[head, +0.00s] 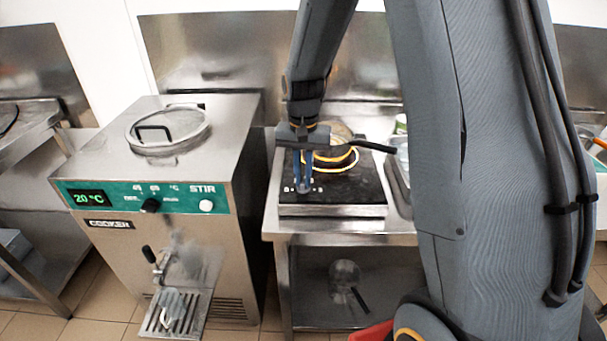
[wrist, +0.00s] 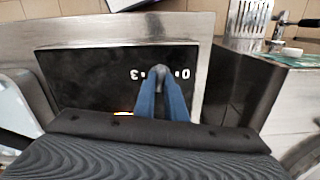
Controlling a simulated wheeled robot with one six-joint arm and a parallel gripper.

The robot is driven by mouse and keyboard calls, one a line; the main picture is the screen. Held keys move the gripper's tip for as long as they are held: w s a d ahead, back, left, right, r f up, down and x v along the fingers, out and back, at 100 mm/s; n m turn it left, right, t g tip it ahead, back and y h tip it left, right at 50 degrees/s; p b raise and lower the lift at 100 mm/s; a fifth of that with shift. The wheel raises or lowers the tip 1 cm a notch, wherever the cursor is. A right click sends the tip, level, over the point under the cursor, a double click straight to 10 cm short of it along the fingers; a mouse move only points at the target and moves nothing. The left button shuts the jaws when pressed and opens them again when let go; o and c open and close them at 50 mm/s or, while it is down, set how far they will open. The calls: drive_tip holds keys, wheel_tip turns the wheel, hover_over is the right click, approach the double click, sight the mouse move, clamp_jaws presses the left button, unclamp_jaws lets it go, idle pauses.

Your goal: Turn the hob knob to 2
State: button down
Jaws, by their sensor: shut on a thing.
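The hob (head: 350,211) is a black-topped steel unit on a steel table, with a ring glowing orange. Its knob (wrist: 159,70) is a small grey piece at the front edge, between white marks. My gripper (head: 304,186) reaches down from above, its blue fingers shut on the knob. In the wrist view the fingers of my gripper (wrist: 163,84) close around the knob, with a 0 on the right and a 3 on the left, upside down. The fingers hide part of the knob and I cannot tell where it points.
A pan (head: 340,142) with a black handle sits on the hob's ring. The steel cooker (head: 200,262) with a green panel reading 20 °C stands to the left. My arm hides much of the right side.

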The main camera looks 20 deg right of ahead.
sight(303, 181)
drive_tip(key=shift+m, duration=1.9)
drive_tip(key=c, duration=1.8)
unclamp_jaws()
drive_tip(key=shift+r+b, duration=0.9)
drive_tip(key=shift+r, duration=3.05)
drive_tip(key=s+f+n+b, duration=0.1)
drive_tip(key=s+f+n, duration=0.2)
drive_tip(key=s, duration=0.5)
drive_tip(key=s+f+n+t+b, duration=0.1)
drive_tip(key=s+f+n, duration=0.3)
drive_tip(key=s, duration=0.5)
drive_tip(key=shift+s+n, duration=0.25)
drive_tip(key=shift+n, duration=0.85)
